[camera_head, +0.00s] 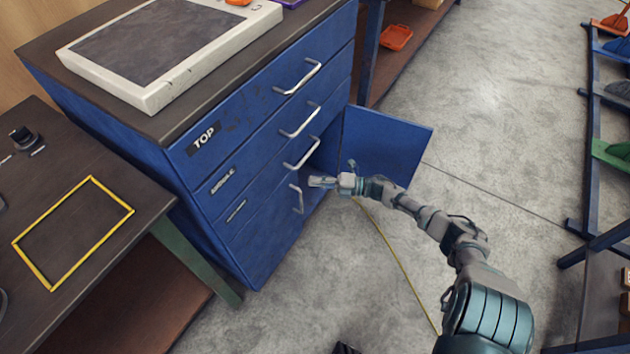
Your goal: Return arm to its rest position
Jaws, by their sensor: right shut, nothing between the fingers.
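My right arm comes in from the lower right and reaches toward the blue cabinet. My right gripper (323,181) is shut and empty, in front of the cabinet's open lower compartment. The blue cabinet (262,225) has drawers with silver handles and a label reading TOP. Its blue door (388,143) stands open to the right, behind my gripper and wrist. I cannot tell whether the gripper touches the door or the cabinet. The inside of the compartment is mostly dark. My left gripper is not in view.
A grey-topped white slab (170,48) lies on the cabinet. A dark table with a yellow frame (73,232) stands at the left. A rack (592,150) with coloured parts stands at the right. An orange tray (396,37) sits at the back.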

